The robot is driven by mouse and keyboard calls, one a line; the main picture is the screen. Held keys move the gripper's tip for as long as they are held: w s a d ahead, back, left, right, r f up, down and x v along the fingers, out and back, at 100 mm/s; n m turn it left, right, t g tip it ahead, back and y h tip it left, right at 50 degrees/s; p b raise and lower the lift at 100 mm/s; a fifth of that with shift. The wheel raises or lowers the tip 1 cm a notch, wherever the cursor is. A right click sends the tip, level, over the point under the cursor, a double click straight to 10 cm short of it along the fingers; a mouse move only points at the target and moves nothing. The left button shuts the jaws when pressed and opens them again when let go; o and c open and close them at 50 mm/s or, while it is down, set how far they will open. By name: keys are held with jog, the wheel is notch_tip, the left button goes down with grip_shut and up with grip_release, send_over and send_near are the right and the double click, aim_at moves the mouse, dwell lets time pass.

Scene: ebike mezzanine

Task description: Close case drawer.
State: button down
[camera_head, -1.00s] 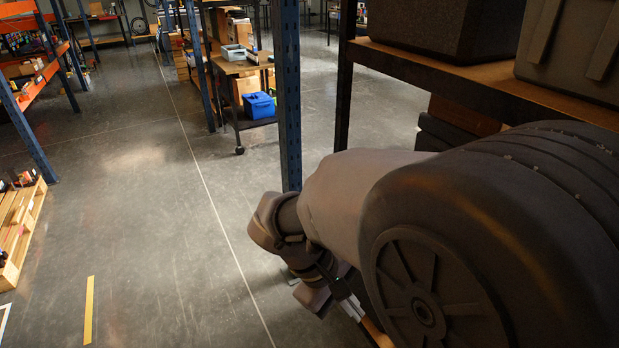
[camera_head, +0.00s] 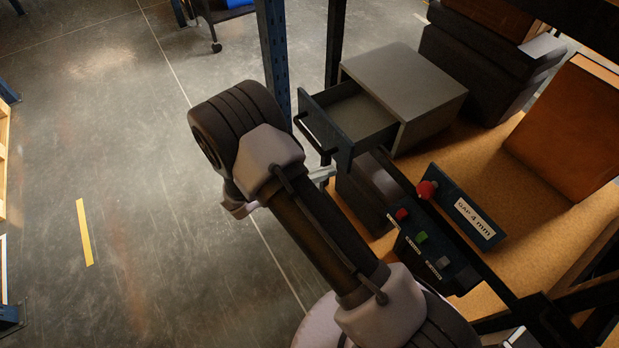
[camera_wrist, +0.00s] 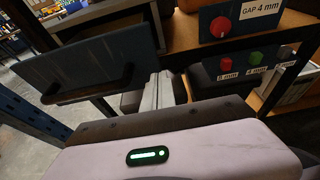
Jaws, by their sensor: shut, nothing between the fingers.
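The grey case (camera_head: 412,78) sits on the wooden shelf, with its drawer (camera_head: 362,118) pulled well out to the left. The drawer's dark blue front (camera_head: 308,112) carries a black bar handle (camera_head: 318,132). The visible part of its inside looks empty. My gripper (camera_head: 322,174) is mostly behind my arm, just below the drawer front. In the wrist view my gripper (camera_wrist: 158,90) is shut and empty, to the right of the drawer front (camera_wrist: 85,55) and its handle (camera_wrist: 90,87). I cannot tell whether it touches the drawer.
A control box with red and green buttons (camera_head: 421,237) and a "GAP 4 mm" panel with a red knob (camera_head: 428,190) stand right of my arm. A blue rack post (camera_head: 273,60) rises beside the drawer. An orange-brown box (camera_head: 570,130) is farther right. Floor at left is clear.

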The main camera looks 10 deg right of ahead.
aim_at(348, 163)
jog(key=shift+w+d+b, duration=0.15)
jog(key=shift+w+d, duration=0.05)
jog(key=shift+d, duration=0.45)
jog(key=shift+w+d+b, duration=0.15)
jog(key=shift+w+d, duration=0.1)
jog(key=shift+d, duration=0.35)
jog(key=shift+w+d+b, duration=0.15)
jog(key=shift+w+d, duration=0.05)
jog(key=shift+d, duration=0.45)
